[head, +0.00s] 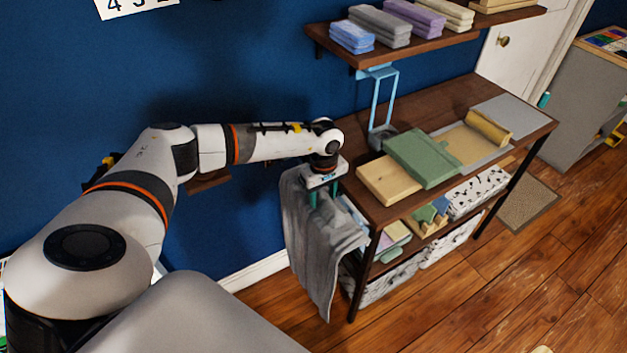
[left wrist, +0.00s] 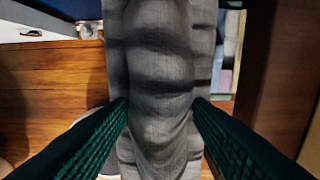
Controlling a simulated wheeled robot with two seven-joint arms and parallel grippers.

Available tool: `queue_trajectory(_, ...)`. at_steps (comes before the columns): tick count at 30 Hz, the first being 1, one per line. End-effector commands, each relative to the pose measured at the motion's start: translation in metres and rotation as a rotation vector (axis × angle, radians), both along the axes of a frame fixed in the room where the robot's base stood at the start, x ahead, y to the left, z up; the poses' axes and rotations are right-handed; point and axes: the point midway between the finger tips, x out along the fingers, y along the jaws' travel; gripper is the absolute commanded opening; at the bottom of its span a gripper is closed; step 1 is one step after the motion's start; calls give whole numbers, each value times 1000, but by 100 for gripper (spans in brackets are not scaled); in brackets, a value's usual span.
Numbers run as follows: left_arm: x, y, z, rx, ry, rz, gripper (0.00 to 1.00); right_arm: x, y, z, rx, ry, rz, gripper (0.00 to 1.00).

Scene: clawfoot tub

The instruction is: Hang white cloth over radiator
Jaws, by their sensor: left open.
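A grey cloth (head: 315,240) hangs in long folds at the left end of the wooden shelf table. It looks grey rather than white, and what holds it up is hidden. My left gripper (head: 322,192) points down at the cloth's top, its teal fingers open. In the left wrist view the cloth (left wrist: 160,80) runs between the two spread fingers, with their tips close to its sides; whether they touch it I cannot tell. I can make out no radiator. My right gripper is not in view.
The wooden table (head: 455,105) holds a green folded cloth (head: 422,157), a tan block (head: 390,180) and a yellow roll (head: 488,127). Patterned boxes (head: 478,192) sit below. A wall shelf (head: 430,38) carries folded towels. The wooden floor (head: 480,290) in front is clear.

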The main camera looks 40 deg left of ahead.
Motion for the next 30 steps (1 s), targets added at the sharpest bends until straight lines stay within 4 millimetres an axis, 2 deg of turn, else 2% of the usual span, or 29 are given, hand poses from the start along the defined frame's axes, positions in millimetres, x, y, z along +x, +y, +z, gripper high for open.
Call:
queue_trajectory(23, 0, 0, 0, 0, 0, 0, 46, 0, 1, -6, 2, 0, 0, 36)
queue_trajectory(30, 0, 0, 0, 0, 0, 0, 7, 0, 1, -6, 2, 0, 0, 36)
